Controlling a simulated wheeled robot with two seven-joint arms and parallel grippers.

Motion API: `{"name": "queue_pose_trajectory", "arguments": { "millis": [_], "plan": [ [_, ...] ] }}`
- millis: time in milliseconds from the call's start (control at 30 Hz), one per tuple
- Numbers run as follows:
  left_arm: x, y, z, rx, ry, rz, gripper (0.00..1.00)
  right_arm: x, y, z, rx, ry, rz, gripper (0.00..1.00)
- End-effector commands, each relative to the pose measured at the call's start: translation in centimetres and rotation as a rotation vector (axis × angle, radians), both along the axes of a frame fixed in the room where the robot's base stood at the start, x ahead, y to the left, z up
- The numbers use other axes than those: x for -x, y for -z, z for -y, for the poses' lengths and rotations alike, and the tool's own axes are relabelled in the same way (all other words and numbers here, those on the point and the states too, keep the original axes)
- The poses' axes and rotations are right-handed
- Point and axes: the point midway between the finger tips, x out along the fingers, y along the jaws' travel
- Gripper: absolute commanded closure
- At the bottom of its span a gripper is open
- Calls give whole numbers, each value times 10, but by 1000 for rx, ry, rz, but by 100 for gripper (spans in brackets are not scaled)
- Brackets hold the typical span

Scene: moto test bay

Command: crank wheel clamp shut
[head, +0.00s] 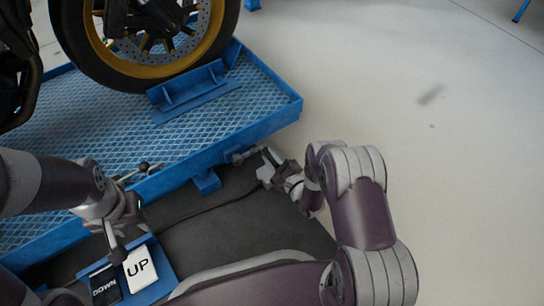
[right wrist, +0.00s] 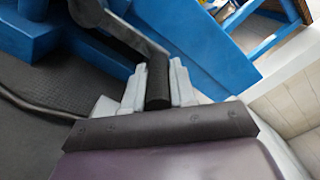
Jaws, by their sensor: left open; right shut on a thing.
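The motorcycle wheel (head: 150,72), a black tyre on a gold rim, stands on the blue lift platform (head: 270,108). A blue wheel clamp part (head: 190,88) sits by the tyre; I cannot tell whether it touches the tyre. The crank (head: 240,156) sticks out from the platform's near edge. My right gripper (head: 265,166) is at its outer end. In the right wrist view, the right gripper (right wrist: 157,88) is shut on the dark crank handle (right wrist: 158,75), between its pale fingers. My left gripper (head: 117,238) is open, above the pedals.
A blue pedal box holds a white UP pedal (head: 138,268) and a black DOWN pedal (head: 105,290), close to my left gripper. A small lever (head: 142,169) stands on the platform edge. A dark cable (head: 205,208) crosses the dark mat. Pale floor at right is clear.

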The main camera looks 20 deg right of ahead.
Motion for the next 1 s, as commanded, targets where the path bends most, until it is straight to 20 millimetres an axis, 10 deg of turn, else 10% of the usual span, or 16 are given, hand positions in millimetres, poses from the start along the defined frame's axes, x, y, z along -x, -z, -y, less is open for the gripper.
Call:
{"name": "queue_pose_trajectory", "arguments": {
  "millis": [400,433,500,1000],
  "plan": [
    [0,1,0,0,0,0,57,3,4,-3,1,-7,-10,100],
    [0,1,0,0,0,0,57,3,4,-3,1,-8,-11,65],
    [0,1,0,0,0,0,57,3,4,-3,1,-7,-10,49],
    [0,-21,0,0,0,0,57,30,-4,8,-1,0,-7,49]
  ]
}}
